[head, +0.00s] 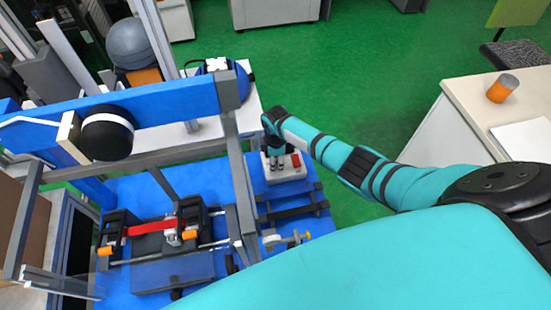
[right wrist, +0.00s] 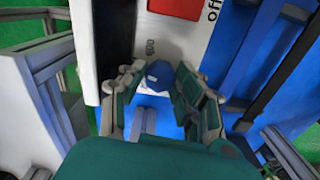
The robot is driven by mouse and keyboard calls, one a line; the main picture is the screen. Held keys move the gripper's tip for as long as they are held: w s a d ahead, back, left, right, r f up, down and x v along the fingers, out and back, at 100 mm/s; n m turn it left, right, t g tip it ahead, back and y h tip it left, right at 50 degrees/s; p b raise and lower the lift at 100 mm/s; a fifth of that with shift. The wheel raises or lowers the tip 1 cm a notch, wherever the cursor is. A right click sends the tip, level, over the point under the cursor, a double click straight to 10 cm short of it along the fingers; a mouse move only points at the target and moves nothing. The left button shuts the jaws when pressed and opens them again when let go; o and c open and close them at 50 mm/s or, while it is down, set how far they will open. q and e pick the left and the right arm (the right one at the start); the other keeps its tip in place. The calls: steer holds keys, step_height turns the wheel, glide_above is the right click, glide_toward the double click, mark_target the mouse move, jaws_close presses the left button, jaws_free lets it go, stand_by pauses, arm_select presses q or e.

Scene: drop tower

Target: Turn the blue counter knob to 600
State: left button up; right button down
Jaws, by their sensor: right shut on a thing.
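The white counter box (head: 285,173) sits on the blue bench of the drop tower, with a red switch (head: 296,160) at its right. My right gripper (head: 276,164) reaches down onto the box's left part. In the right wrist view, the blue knob (right wrist: 158,76) stands between the two fingers of my right gripper (right wrist: 158,88), which is shut on it. A "600" marking (right wrist: 150,47) shows on the panel just beyond the knob. The knob's pointer and the rest of its scale are hidden or too small to read. My left gripper is not in view.
The blue tower beam (head: 170,105) and grey uprights stand left of the box. A clamp assembly with a red strap (head: 155,227) is at lower left. A white desk (head: 470,105) with an orange-and-grey cup (head: 502,88) is at right. Green floor between is clear.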

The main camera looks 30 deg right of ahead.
steer(key=m+p, duration=0.1)
steer(key=m, duration=0.3)
steer(key=shift+r+m, duration=0.1)
steer(key=shift+m, duration=0.2)
steer(key=shift+m+p, duration=0.7)
steer(key=shift+m, duration=1.5)
steer(key=c, duration=0.9)
jaws_free()
steer(key=shift+c, duration=0.2)
step_height(320, 180, up, 12)
